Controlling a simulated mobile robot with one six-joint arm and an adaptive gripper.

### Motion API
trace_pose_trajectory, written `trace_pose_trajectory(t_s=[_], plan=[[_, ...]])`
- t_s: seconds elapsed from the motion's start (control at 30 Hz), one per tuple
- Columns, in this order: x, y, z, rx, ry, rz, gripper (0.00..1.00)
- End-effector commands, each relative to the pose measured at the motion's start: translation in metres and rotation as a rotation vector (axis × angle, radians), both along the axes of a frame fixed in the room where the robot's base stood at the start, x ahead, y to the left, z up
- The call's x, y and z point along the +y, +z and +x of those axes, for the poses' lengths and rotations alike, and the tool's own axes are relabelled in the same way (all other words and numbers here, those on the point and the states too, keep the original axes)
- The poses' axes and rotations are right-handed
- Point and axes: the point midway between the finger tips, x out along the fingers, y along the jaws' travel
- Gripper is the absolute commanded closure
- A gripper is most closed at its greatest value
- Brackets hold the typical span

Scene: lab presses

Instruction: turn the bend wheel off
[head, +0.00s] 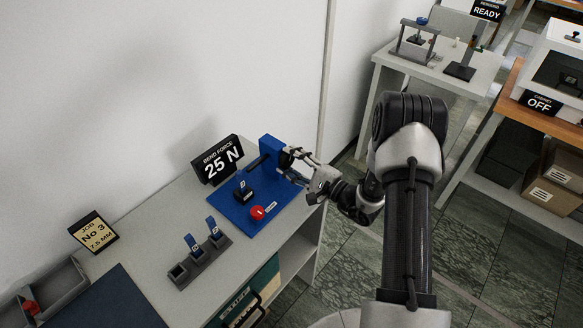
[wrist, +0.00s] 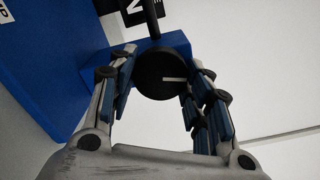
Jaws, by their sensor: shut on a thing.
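The bend wheel (wrist: 160,82) is a round black knob with a white mark pointing right in the wrist view. It sits on the blue bend press (head: 270,149) at the back of its blue base plate. My gripper (head: 293,162) reaches in from the right in the head view. In the wrist view its two blue-padded fingers lie on either side of the wheel, and it is shut on the wheel. In the head view the wheel is mostly hidden by the fingers. A black sign (head: 221,162) beside the press reads "BEND FORCE 25 N".
On the blue plate are a red button (head: 257,212) and a black fixture (head: 243,191). In front stands a grey rack (head: 199,262) with blue-topped pieces. A "JOB No 3, 7.5 MM" sign (head: 94,233) is at the left. Floor is open right of the bench.

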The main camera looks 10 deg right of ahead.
Motion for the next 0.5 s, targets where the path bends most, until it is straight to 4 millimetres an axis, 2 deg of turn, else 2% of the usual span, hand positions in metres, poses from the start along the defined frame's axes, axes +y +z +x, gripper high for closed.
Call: trace_pose_trajectory(t_s=[0.5], plan=[[-0.0004, -0.0009, 0.0000, -0.154, 0.000, -0.214, 0.79]])
